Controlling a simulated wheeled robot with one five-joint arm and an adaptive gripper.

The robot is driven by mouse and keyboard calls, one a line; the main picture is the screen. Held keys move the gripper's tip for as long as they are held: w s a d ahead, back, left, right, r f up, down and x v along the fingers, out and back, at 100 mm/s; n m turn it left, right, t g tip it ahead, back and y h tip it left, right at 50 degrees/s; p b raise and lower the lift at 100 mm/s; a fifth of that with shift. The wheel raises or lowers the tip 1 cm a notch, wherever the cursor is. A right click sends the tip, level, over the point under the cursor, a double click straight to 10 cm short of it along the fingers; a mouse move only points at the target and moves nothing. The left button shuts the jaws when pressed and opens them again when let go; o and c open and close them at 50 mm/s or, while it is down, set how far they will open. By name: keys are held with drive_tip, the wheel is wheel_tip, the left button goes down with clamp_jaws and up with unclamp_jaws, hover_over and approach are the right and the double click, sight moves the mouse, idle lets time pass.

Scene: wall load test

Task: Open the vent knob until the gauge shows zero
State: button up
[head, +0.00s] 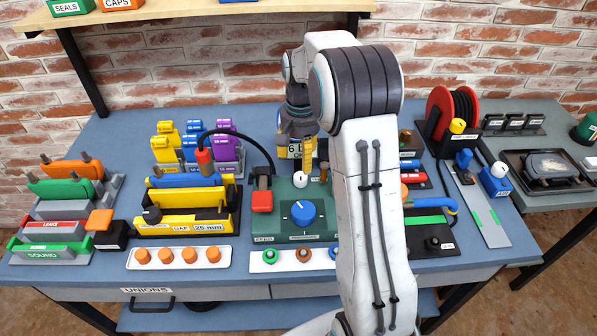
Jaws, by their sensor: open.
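A small white knob (300,180) stands on the back of a green box (322,227), beside a partly covered label that seems to begin with V. A larger blue knob (302,213) with a white pointer line sits on the front of the box. A display (291,151) behind the box shows a digit that looks like 6; the rest of its reading is hidden by my gripper. My gripper (300,158) points down above and behind the white knob, open, with nothing seen in it. My arm hides the right side of the box.
A red block (262,201) and a black hose (245,136) are left of my gripper. Yellow gap blocks (185,200) stand farther left. A red reel (441,105) stands at right.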

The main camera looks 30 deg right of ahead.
sight(301, 176)
drive_tip(key=shift+s+a+m, duration=0.1)
drive_tip(key=shift+s+m, duration=0.2)
drive_tip(key=shift+s, duration=0.05)
drive_tip(key=shift+m, duration=0.3)
drive_tip(key=shift+s+f, duration=0.1)
drive_tip(key=shift+f, duration=3.55)
clamp_jaws()
